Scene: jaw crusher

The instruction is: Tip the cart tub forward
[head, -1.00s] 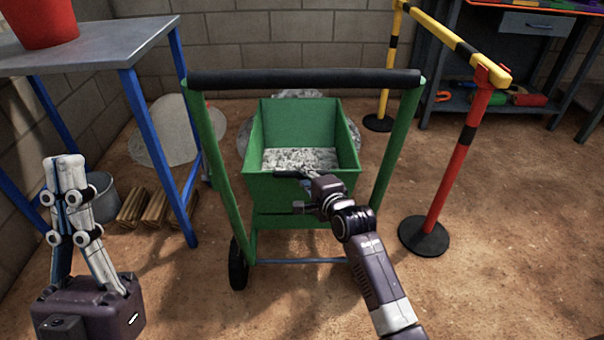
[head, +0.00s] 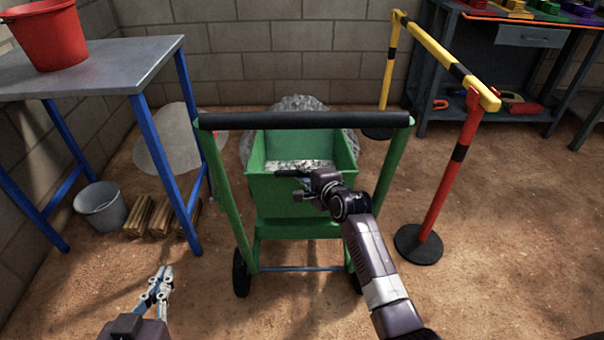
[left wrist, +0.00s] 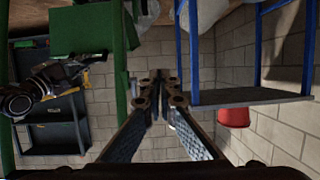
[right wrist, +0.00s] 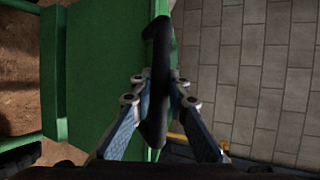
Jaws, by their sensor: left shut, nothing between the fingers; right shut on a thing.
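The cart's green tub (head: 300,195) sits between the cart's two green uprights, under a black push bar (head: 305,120). Pale gravel (head: 300,166) shows inside it; the rear wall hides part of the load. The tub seems tilted forward, with a green crossbar visible below it. My right gripper (head: 304,178) is shut on a black handle at the tub's rear rim; the handle (right wrist: 158,85) runs between its fingers in the right wrist view. My left gripper (head: 163,272) is shut and empty, low at the left, apart from the cart; its closed fingers (left wrist: 158,80) show in the left wrist view.
A gravel heap (head: 300,103) lies beyond the tub, before the block wall. A blue-legged table (head: 110,62) with a red bucket (head: 48,35) stands left, a grey bucket (head: 101,207) and wood beneath. A yellow-black barrier (head: 445,55) on a red post stands right.

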